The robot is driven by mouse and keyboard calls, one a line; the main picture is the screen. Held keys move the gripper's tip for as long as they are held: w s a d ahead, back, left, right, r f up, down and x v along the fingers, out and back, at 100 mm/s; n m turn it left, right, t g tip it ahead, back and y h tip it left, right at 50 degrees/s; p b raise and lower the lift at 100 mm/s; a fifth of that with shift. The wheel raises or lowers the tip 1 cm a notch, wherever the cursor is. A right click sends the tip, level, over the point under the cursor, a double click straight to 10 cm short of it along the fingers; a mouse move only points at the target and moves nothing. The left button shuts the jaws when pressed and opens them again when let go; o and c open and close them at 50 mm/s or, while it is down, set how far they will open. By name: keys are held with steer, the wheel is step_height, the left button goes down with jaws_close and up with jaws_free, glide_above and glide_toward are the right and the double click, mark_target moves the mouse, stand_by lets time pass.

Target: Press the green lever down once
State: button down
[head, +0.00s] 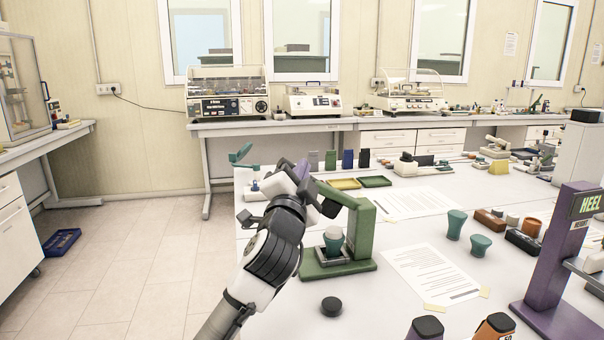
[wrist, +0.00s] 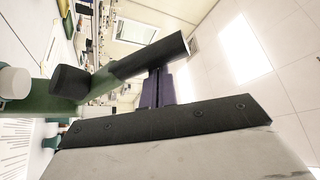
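The green press (head: 366,232) stands on the white table, with a teal-topped piece (head: 334,240) on its base. Its green lever (head: 337,192) slopes up and left from the top of the upright. In the wrist view the green lever (wrist: 30,104) runs in from the left and ends in a black grip (wrist: 150,56). My gripper (head: 299,171) is at the lever's grip end. Its purple fingers (wrist: 157,88) look shut together, close to the black grip, which hides part of them. Whether they touch it I cannot tell.
A black puck (head: 331,306) lies in front of the press. A printed sheet (head: 432,275) and teal cups (head: 456,224) are to its right. A purple stand (head: 560,270) is at the far right. Yellow and green trays (head: 375,181) lie behind the press.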

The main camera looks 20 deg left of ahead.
step_height(320, 180, down, 6)
steer(key=s+a+b, duration=0.1)
steer(key=a+b, duration=0.1)
steer(key=b, duration=0.2)
steer(key=shift+s+b, duration=0.2)
steer(key=shift+b, duration=0.2)
steer(key=shift+a+r, duration=0.1)
steer(key=shift+a, duration=0.05)
stand_by(1.5)
steer(key=b+v, duration=0.3)
steer(key=v, duration=1.1)
steer(key=shift+r, duration=0.15)
